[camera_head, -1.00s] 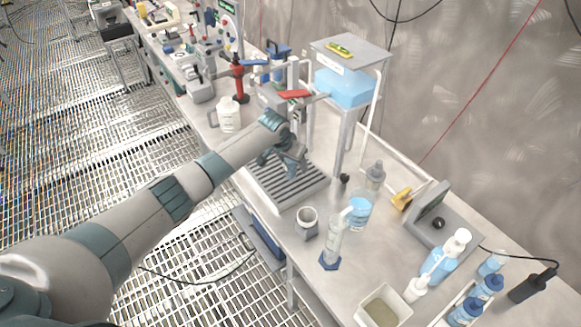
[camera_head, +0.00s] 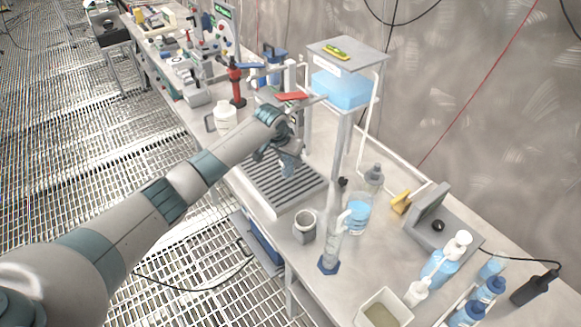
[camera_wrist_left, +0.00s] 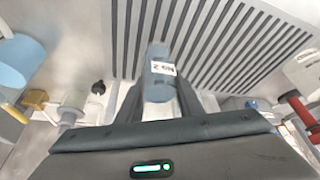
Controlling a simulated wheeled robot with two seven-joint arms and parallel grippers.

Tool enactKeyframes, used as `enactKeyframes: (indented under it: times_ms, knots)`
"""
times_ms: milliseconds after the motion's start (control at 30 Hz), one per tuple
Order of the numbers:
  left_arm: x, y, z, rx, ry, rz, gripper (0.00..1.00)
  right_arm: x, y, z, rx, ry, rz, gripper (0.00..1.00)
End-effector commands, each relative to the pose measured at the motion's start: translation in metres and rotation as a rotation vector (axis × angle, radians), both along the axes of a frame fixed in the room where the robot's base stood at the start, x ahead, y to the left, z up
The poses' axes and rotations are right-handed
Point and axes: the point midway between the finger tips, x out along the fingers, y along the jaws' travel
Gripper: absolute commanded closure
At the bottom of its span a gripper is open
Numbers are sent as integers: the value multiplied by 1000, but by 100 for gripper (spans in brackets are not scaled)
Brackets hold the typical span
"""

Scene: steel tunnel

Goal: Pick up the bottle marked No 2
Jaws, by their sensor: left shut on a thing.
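The bottle marked No 2 shows in the left wrist view (camera_wrist_left: 160,78) as a small blue-grey bottle with a white label. It stands between the two dark fingers of my left gripper (camera_wrist_left: 172,100), which is shut on it. In the head view my left gripper (camera_head: 287,160) is over the ribbed drain tray (camera_head: 266,200). The bottle is small there and mostly hidden by the hand. I cannot tell whether its base touches the tray. My right gripper is not in view.
A grey beaker (camera_head: 304,227) and a measuring cylinder (camera_head: 331,248) stand right of the tray. A white jug (camera_head: 225,118) is to its left. A raised stand (camera_head: 347,52) with a blue container (camera_head: 342,88) rises behind. Several wash bottles crowd the bench's right end.

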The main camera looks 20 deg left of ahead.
Motion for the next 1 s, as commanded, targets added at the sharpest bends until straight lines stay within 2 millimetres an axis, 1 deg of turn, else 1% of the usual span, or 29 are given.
enactKeyframes:
  times_ms: [33,100,267,700,900,1000]
  knots:
    - [1,0,6,-1,-6,-2,94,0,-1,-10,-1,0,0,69]
    - [-10,3,4,-1,0,0,94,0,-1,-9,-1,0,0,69]
    - [-34,10,3,0,-1,-1,94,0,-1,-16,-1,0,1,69]
    - [-120,33,3,1,-1,-1,94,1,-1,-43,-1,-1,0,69]
    - [-152,42,4,0,0,-1,94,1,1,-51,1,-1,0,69]
    - [-163,45,5,0,-1,-1,94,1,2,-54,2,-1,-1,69]
